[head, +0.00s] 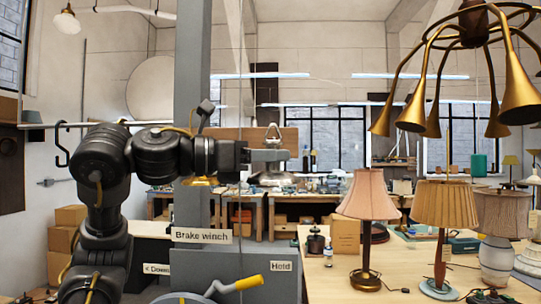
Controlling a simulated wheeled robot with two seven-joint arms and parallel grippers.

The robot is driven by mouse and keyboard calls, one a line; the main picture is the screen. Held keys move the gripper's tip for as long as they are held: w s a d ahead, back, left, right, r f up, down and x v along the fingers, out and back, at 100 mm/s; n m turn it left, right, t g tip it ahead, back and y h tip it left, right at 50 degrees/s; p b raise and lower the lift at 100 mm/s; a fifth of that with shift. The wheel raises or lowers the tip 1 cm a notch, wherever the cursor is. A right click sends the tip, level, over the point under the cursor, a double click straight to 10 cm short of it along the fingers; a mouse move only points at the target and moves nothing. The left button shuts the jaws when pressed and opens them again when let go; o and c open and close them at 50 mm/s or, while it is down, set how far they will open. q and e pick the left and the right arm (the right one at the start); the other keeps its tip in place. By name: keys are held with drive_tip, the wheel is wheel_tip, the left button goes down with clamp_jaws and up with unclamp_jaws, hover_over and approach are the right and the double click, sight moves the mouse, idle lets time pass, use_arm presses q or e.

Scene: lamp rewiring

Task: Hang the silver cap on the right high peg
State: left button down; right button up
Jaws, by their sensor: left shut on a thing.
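My left gripper (268,155) is raised near the middle of the head view and is shut on the silver cap (272,180). The cap's flared lower part shows below the fingers and its narrow top loop (273,130) above them. The cap hangs upright in the air, in front of a distant workbench. I cannot make out the right high peg. A brown board (285,137) stands behind the gripper, partly hidden by it. My right gripper is out of view.
A grey column (193,70) stands behind my left arm. Below are the brake winch box (240,268) and its yellow-handled crank (242,284). A table with several shaded lamps (368,195) is at right. A brass multi-arm chandelier (473,30) hangs at upper right.

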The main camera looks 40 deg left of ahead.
use_arm(q)
drive_tip(key=shift+w+a+f, duration=0.1)
drive_tip(key=shift+w+a, duration=0.6)
drive_tip(key=shift+w, duration=0.2)
drive_tip(key=shift+w+a, duration=0.65)
drive_tip(key=shift+w, duration=0.25)
drive_tip(key=w+a+p, duration=0.1)
drive_tip(key=w+a, duration=0.3)
drive_tip(key=w, duration=0.1)
drive_tip(key=shift+w, duration=0.2)
drive_tip(key=shift+a, duration=0.1)
drive_tip(key=shift+s+a, duration=0.1)
drive_tip(key=shift+s, duration=0.05)
idle(0.4)
drive_tip(key=shift+f, duration=0.2)
drive_tip(key=shift+f, duration=0.6)
